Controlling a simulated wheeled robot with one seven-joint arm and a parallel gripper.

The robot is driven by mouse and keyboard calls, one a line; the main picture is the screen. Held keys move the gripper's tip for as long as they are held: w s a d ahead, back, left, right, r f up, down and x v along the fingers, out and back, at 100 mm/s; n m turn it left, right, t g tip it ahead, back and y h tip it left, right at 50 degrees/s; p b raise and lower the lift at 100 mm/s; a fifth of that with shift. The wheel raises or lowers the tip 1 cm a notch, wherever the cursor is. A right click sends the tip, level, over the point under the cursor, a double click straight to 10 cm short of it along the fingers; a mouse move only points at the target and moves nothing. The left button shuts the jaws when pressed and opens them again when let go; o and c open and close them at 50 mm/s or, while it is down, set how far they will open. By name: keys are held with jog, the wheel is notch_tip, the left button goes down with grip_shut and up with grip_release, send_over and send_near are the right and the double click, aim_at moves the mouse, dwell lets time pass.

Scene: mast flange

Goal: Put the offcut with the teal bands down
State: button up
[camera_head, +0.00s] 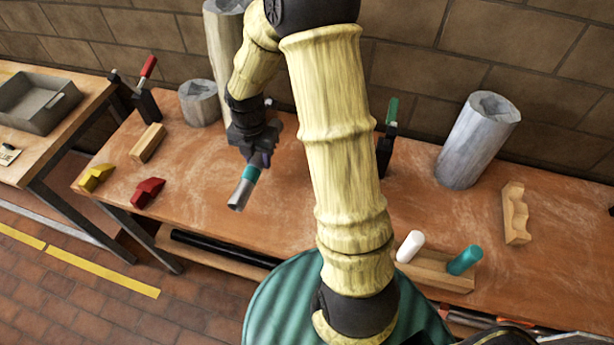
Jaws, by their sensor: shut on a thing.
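The offcut with the teal band (242,190) is a short grey tube with a teal band near its upper end. My gripper (259,158) is shut on its upper end. The offcut tilts, its lower open end pointing down and left over the left part of the brown workbench (290,190). I cannot tell whether its lower end touches the bench top. My gripper's fingers hide the top of the offcut, so only one teal band shows clearly.
A red block (147,192), a yellow block (95,178) and a wooden block (148,143) lie left. Grey cylinders (200,103) stand behind. A peg block (436,271) with white and teal pegs sits at the front right. Bare bench surrounds the offcut.

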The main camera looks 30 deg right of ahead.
send_over(263, 187)
notch_tip(263, 187, down, 6)
jog(key=shift+a+f, duration=0.1)
jog(key=shift+a, duration=0.05)
jog(key=shift+f, duration=1.85)
jog(key=o, duration=1.1)
jog(key=shift+f, duration=0.1)
jog(key=shift+s, duration=0.1)
